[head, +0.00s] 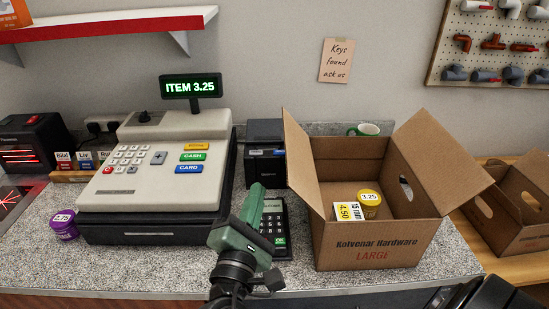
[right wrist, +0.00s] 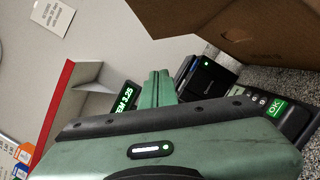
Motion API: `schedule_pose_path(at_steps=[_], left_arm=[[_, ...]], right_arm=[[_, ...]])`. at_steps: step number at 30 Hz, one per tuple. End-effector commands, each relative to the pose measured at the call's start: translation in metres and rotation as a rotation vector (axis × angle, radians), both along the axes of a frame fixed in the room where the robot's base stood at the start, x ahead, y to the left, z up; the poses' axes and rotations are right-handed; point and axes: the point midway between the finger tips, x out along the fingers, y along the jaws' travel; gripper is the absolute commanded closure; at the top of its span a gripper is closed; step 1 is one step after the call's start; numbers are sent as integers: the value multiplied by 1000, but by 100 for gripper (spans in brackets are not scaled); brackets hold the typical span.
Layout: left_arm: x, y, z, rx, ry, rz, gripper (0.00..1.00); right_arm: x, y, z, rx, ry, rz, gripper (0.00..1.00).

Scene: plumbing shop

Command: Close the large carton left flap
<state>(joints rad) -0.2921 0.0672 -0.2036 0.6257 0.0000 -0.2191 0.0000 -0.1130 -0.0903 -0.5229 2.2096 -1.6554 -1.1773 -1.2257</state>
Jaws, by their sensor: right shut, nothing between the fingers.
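The large carton (head: 365,252), marked "LARGE", stands open on the counter. Its left flap (head: 301,155) stands up, leaning slightly outward to the left. Its right flap (head: 440,155) is spread outward to the right. My green right gripper (head: 257,190) is shut and empty, over the counter to the left of the carton, apart from the left flap. In the right wrist view its fingers (right wrist: 157,86) are together, and brown cardboard (right wrist: 240,30) shows at the upper right. My left gripper is not in view.
Inside the carton are a yellow tin (head: 370,204) and a box labelled 4.50 (head: 347,211). A card terminal (head: 274,228) lies by my right gripper. A cash register (head: 160,170) stands left, a black printer (head: 265,155) behind. Another carton (head: 515,215) stands right.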

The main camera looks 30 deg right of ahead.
Motion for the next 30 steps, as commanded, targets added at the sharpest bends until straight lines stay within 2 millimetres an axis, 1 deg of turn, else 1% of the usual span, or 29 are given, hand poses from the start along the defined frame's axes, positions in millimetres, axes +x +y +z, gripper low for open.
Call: schedule_pose_path(at_steps=[5,9,15,18,21,25,30], left_arm=[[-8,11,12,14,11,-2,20],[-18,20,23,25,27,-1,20],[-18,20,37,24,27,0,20],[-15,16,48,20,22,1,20],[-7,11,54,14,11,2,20],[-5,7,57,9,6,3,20],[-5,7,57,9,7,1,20]], right_arm=[[18,-18,9,-4,-3,-3,100],[40,-39,14,-5,-1,-2,100],[69,-68,19,-3,-1,-2,100],[60,-79,30,-2,0,0,100],[55,-86,36,-2,0,0,100],[52,-91,39,0,1,-1,100],[51,-93,39,0,0,0,100]])
